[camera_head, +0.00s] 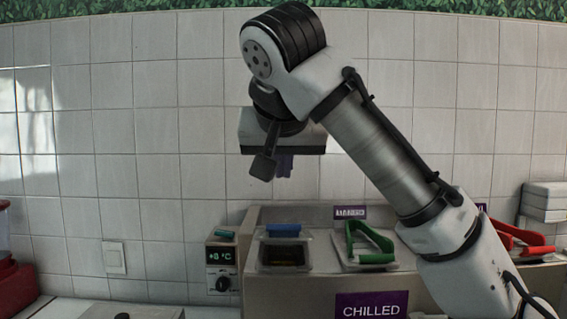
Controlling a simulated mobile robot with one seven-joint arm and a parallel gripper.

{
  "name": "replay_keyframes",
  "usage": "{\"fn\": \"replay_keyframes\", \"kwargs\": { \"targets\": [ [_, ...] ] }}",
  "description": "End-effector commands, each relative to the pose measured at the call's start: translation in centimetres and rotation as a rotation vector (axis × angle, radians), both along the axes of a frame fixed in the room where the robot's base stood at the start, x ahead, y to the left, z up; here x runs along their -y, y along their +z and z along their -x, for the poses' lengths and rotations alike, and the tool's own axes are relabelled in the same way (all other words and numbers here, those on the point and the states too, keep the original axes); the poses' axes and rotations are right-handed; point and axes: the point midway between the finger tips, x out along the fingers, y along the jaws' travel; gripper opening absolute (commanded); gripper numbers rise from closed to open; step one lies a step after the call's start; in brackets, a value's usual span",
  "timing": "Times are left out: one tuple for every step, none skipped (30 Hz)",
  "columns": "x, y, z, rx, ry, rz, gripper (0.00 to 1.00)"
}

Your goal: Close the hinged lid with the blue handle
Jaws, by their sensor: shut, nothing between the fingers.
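The blue handle (284,230) is at the left end of the chilled counter, on the top edge of its lid (285,241). The lid appears tilted up at the back of a bin (264,266) with dark contents showing in front; its exact angle is hard to tell. My gripper (284,166) is raised above and behind or over this bin, pointing down, with its purplish fingers together and empty. There is a clear gap in the picture between the fingers and the blue handle.
A lid with a green handle (372,238) lies just right. Red handles (517,237) are further right, partly behind my arm. A temperature box (221,265) stands left of the counter (300,300). A tiled wall (160,150) is behind.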

Motion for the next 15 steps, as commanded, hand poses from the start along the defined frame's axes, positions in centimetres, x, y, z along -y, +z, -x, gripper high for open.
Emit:
{"fn": "replay_keyframes", "kwargs": {
  "targets": [
    [0.1,-0.5,-0.9,-0.003,-0.001,-0.001,0.0],
    [0.1,-1.0,-1.4,-0.004,-0.001,0.0,0.0],
    [0.1,-1.5,-2.0,-0.003,-0.001,-0.001,0.0],
    [0.1,-1.9,-2.5,-0.004,-0.002,0.001,0.0],
    [0.1,-2.3,-3.0,-0.003,-0.002,0.001,0.0],
    [0.1,-3.0,-3.7,-0.004,-0.002,0.001,0.0],
    [0.1,-3.3,-4.2,-0.002,-0.003,0.001,0.0],
    [0.1,-3.8,-4.7,-0.002,-0.003,0.001,0.0],
    [0.1,-4.4,-5.3,-0.003,-0.002,0.001,0.0],
    [0.1,-4.8,-5.4,-0.001,0.0,0.001,0.0],
    [0.1,-5.2,-5.0,0.001,0.0,0.003,0.0],
    [0.1,-5.7,-4.7,0.001,-0.002,0.003,0.0],
    [0.1,-6.1,-4.5,0.0,0.0,0.003,0.0],
    [0.1,-6.4,-4.4,-0.001,0.0,0.001,0.0],
    [0.1,-6.8,-4.2,0.0,0.0,0.001,0.0]
  ]
}}
